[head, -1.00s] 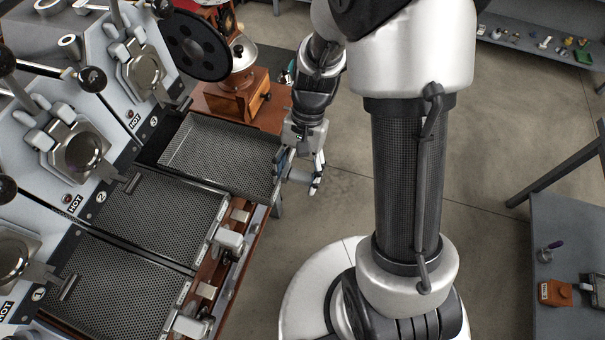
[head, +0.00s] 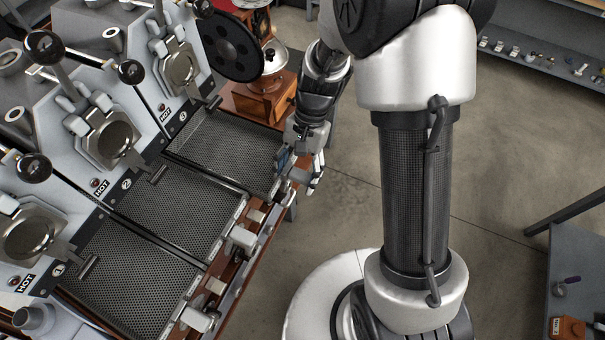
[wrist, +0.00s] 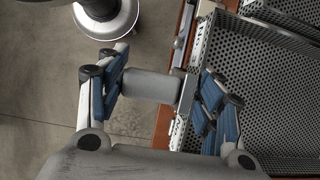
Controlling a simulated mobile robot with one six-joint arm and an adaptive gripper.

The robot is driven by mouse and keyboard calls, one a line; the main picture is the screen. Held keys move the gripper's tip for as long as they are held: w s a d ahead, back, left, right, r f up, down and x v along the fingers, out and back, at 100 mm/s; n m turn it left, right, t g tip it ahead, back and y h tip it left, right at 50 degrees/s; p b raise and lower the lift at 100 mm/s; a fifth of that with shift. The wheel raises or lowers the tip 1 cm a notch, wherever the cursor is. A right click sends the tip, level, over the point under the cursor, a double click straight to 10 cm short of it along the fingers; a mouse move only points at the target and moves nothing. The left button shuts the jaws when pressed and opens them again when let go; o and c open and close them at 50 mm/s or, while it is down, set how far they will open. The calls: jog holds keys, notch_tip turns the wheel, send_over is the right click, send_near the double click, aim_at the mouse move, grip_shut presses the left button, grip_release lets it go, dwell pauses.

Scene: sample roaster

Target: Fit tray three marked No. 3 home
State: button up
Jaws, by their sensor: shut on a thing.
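Tray three (head: 226,146) is a dark perforated tray in the bay marked 3, at the far end of the row in the head view. It lies flat, with its front roughly in line with its neighbours. My gripper (head: 291,168) is at its front edge, shut on the tray. In the wrist view my gripper (wrist: 160,105) has one blue-padded finger beyond the grey handle (wrist: 150,86) and the other over the perforated tray (wrist: 212,60). The exact finger contact is hard to see. The tray's seating at the back cannot be told.
Tray two (head: 180,210) and tray one (head: 125,280) sit beside it, with pale front handles. Hot roaster heads (head: 115,137) with levers stand behind the trays. A wooden grinder (head: 268,95) stands just past bay three. Open floor lies to the right.

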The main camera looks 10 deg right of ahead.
jog(key=shift+w+a+p, duration=0.25)
jog(key=shift+w+a, duration=0.55)
jog(key=shift+a, duration=0.3)
jog(key=shift+w+a+p, duration=0.2)
jog(key=shift+w+a, duration=0.55)
jog(key=shift+a, duration=0.3)
jog(key=o, duration=1.5)
jog(key=shift+r, duration=0.1)
jog(key=v, duration=1.2)
